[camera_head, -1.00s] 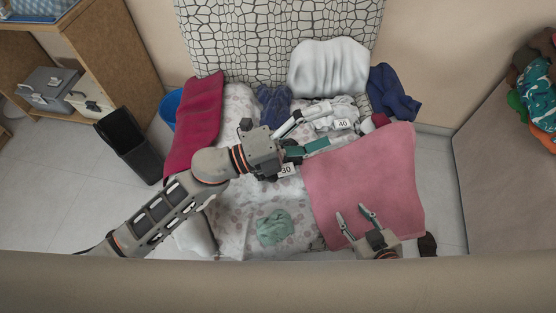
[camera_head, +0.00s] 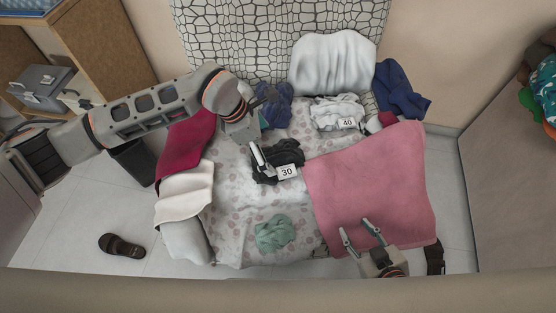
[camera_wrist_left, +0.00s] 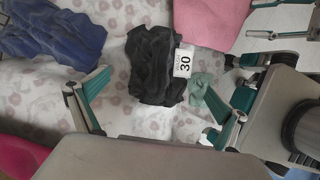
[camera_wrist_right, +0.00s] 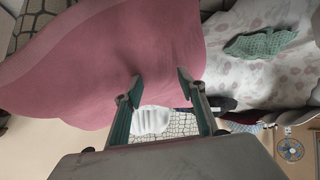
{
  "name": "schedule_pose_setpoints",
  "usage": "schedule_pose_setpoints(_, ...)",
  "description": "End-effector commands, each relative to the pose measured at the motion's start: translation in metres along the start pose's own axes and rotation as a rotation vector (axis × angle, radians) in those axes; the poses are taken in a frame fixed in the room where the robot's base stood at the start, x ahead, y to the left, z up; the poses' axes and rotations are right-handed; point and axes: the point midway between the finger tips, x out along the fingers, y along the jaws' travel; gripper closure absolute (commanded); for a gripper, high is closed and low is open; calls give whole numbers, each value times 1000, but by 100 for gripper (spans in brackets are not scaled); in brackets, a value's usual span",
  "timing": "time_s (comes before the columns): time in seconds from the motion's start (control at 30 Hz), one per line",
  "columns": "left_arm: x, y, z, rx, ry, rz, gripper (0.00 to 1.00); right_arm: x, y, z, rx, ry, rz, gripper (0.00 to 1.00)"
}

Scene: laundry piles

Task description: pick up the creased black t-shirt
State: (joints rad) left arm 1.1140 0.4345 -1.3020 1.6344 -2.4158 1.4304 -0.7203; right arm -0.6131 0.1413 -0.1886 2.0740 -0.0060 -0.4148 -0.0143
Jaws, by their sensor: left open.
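The creased black t-shirt (camera_head: 290,157) lies bunched on the patterned bed, with a white "30" tag (camera_head: 287,172) on its front edge. In the left wrist view the shirt (camera_wrist_left: 150,62) lies beyond the spread fingers, with the tag on its right side. My left gripper (camera_head: 262,160) is open above the left part of the shirt and hides some of it. Its fingers also show in the left wrist view (camera_wrist_left: 155,108), with nothing between them. My right gripper (camera_head: 354,228) is open and empty over the front of the pink cloth; it also shows in the right wrist view (camera_wrist_right: 159,82).
The pink cloth (camera_head: 370,185) covers the right side. A green cloth (camera_head: 274,233) lies in front, blue garments (camera_head: 272,103) behind, and a white pile tagged "40" (camera_head: 338,112) at back right. Red and cream cloths (camera_head: 184,192) lie left. A white pillow (camera_head: 333,63) stands behind.

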Motion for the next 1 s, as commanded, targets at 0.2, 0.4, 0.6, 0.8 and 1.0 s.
schedule_pose_setpoints(0.2, 24, 0, -2, 1, 6, -1, 0, 2, -1, 4, -3, -3, -3, 60)
schedule_pose_setpoints(0.4, 40, 0, -1, 0, 3, -3, 0, 3, 1, -2, -6, 12, -2, 60)
schedule_pose_setpoints(0.6, 71, 0, -2, -1, 3, -5, 0, 8, -3, 0, -6, 13, -9, 60)
schedule_pose_setpoints(0.8, 77, 2, 0, 1, 2, 1, 0, 8, -1, -12, -8, 35, -8, 60)
schedule_pose_setpoints(1.0, 76, 2, 0, 2, 2, 2, 21, 7, -2, -10, -8, 32, -9, 60)
